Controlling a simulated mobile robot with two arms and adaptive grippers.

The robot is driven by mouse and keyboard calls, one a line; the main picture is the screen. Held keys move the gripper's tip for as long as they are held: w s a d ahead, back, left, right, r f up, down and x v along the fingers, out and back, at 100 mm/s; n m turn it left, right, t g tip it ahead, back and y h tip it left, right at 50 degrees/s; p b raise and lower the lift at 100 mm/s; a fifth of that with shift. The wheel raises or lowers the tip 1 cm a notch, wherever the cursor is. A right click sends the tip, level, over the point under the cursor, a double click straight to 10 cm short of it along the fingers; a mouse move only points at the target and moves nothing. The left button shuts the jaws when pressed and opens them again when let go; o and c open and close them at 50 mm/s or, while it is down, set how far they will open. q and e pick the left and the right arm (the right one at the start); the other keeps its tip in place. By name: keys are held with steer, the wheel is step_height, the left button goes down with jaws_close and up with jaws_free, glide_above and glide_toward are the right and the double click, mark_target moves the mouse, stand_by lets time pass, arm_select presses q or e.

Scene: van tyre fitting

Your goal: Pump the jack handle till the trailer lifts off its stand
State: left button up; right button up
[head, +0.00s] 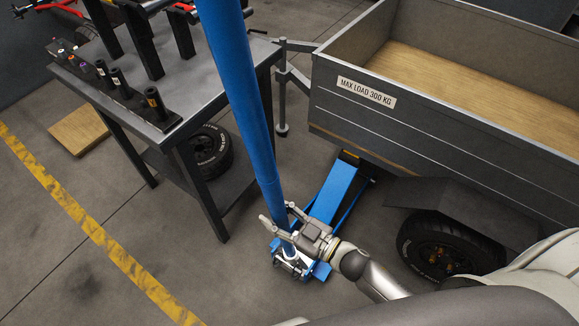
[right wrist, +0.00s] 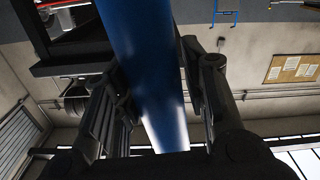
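The blue jack handle (head: 248,100) rises steeply from the jack, tilted with its upper end toward the top of the head view. The blue floor jack (head: 330,193) lies on the floor with its far end at the trailer's lower edge; contact there is hard to see. My right gripper (head: 280,214) has its fingers on both sides of the handle's lower part and looks shut on it. In the right wrist view the handle (right wrist: 148,80) runs between the fingers. The grey trailer (head: 420,130) is at the right. A post with a round foot (head: 282,128) stands by its corner. My left gripper is out of view.
A dark workbench (head: 200,85) with sockets on a rack stands left of the handle, with a tyre (head: 208,150) beneath. The trailer's wheel (head: 440,250) is close to my right arm. A yellow floor line (head: 90,225) crosses the clear floor at left.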

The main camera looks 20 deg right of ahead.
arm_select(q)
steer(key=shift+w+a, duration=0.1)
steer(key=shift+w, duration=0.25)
arm_select(e)
steer(key=shift+s, duration=0.1)
steer(key=shift+w+d, duration=0.2)
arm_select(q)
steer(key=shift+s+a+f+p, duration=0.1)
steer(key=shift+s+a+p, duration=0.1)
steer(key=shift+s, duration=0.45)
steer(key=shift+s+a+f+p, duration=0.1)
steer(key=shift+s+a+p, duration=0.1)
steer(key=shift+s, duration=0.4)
arm_select(e)
steer(key=shift+m, duration=0.6)
steer(key=w+d, duration=0.1)
steer(key=d, duration=0.1)
steer(key=w+d, duration=0.1)
steer(key=w, duration=0.1)
steer(key=shift+d+r, duration=0.2)
steer(key=shift+d, duration=0.2)
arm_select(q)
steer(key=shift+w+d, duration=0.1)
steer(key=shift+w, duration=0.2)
arm_select(e)
steer(key=shift+s+a, duration=0.1)
steer(key=o, duration=0.7)
steer(key=shift+o, duration=0.2)
